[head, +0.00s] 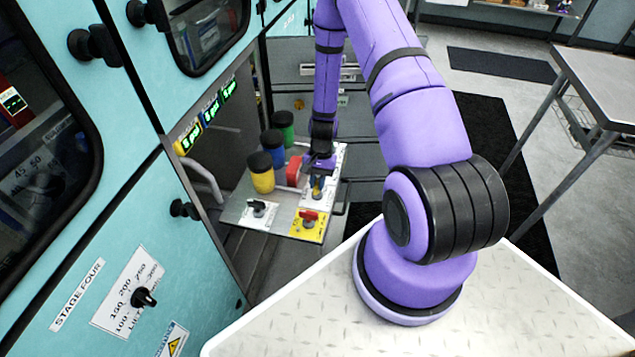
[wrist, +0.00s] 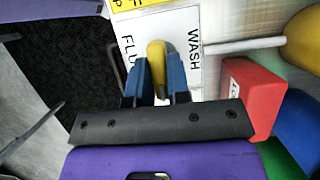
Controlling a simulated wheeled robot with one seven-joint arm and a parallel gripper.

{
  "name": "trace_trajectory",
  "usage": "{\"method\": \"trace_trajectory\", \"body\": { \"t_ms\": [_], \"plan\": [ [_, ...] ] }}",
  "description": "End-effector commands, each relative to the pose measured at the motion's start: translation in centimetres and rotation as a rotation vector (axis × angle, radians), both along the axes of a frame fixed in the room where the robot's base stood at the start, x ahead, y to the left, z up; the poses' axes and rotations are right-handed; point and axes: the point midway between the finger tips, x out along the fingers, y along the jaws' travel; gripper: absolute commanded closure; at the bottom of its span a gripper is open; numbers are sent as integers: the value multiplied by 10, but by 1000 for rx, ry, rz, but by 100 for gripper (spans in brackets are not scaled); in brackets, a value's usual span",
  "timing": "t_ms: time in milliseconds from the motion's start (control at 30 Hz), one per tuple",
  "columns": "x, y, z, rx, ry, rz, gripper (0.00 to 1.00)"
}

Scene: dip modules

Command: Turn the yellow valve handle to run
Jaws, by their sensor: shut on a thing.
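The yellow valve handle (wrist: 156,53) stands between the two blue fingers of my gripper (wrist: 158,80) in the wrist view. The fingers are shut on it, one on each side. The handle points up the picture, over a white label plate (wrist: 181,22) with "WASH" to its right and partly covered text starting "FLU" to its left. No "run" mark can be read there. In the head view my gripper (head: 319,172) reaches down onto the panel (head: 236,212), and only a small part of the yellow handle (head: 317,190) shows below it.
A red block (wrist: 252,98) sits close beside my gripper. Yellow (head: 261,178), blue (head: 273,152) and green (head: 285,128) black-capped containers stand left on the panel. A red knob (head: 309,216) on a yellow plate and a black knob (head: 258,207) are nearer. Teal cabinets (head: 110,230) flank the left.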

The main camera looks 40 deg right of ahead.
Motion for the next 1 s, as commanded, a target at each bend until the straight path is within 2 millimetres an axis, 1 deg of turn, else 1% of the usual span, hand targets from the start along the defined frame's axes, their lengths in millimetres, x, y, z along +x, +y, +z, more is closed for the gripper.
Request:
{"method": "trace_trajectory", "body": {
  "t_ms": [300,333,433,767,867,1000],
  "plan": [
    [0,0,0,-2,-1,-4,100],
    [0,0,0,-2,-1,-4,81],
    [0,0,0,-1,0,-4,58],
    [1,-1,2,-1,-1,-2,57],
    [3,-3,9,-1,-1,-2,57],
    [8,-10,29,-3,-3,-3,57]
  ]
}}
